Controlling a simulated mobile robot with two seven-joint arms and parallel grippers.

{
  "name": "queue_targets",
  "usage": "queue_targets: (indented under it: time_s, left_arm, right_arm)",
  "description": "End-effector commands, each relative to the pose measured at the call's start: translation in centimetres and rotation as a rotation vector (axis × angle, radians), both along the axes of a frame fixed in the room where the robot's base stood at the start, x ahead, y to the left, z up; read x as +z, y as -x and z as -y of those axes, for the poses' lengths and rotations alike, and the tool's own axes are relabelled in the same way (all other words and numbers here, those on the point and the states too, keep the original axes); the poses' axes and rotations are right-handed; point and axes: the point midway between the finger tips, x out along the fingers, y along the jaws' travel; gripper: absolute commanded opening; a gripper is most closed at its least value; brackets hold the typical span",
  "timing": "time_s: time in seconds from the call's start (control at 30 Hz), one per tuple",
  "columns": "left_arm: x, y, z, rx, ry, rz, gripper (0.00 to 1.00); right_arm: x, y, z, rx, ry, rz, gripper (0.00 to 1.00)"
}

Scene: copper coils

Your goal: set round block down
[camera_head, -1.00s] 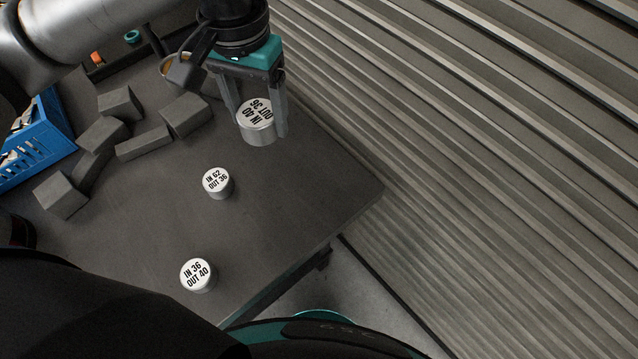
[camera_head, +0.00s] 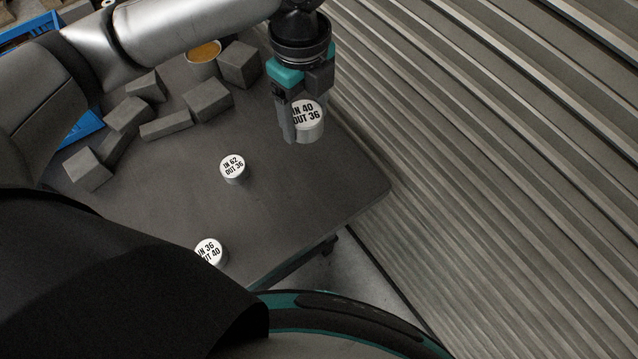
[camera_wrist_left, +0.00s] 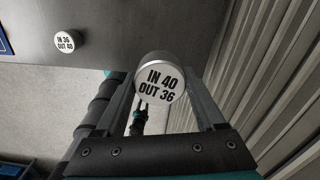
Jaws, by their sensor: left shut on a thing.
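The round block labelled IN 40 OUT 36 (camera_head: 309,118) is a short silver cylinder with a white top. My left gripper (camera_head: 300,128) is shut on it near the table's right edge. In the left wrist view the block (camera_wrist_left: 160,80) sits between the fingers of the left gripper (camera_wrist_left: 163,92). I cannot tell whether its underside touches the table. A round block labelled IN 62 OUT 36 (camera_head: 233,168) stands mid-table. Another, labelled IN 36 OUT 40 (camera_head: 210,251), stands near the front edge, partly hidden by my body. My right gripper is not clearly visible in the head view.
Several dark grey blocks (camera_head: 208,100) lie on the table (camera_head: 290,200) at the back left. A round container with an orange-brown inside (camera_head: 204,53) stands behind them. A blue crate (camera_head: 84,128) is partly hidden by my arm. A ribbed metal wall (camera_head: 480,150) rises at the right.

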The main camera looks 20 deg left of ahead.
Motion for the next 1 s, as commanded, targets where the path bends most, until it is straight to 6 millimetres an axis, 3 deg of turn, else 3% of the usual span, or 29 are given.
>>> queue_targets:
  time_s: [0.4, 0.6, 0.87, 1.0]
  left_arm:
    - [-0.3, 0.2, 1.4, -0.796, 0.001, -0.001, 0.01]
    - [-0.5, 0.3, 2.0, -1.108, 0.001, -0.001, 0.01]
    - [-1.1, 0.4, 2.3, -1.287, 0.001, -0.001, 0.01]
    - [-3.7, 0.5, 2.3, -1.297, 0.004, -0.007, 0.01]
  right_arm:
    - [2.0, -0.2, 0.6, 0.003, 0.007, 0.003, 0.50]
    - [2.7, -0.2, 0.6, 0.003, 0.008, 0.004, 0.50]
    - [2.8, -0.3, 0.6, 0.003, 0.008, 0.005, 0.50]
    - [2.3, -0.3, 0.6, 0.003, 0.008, 0.005, 0.50]
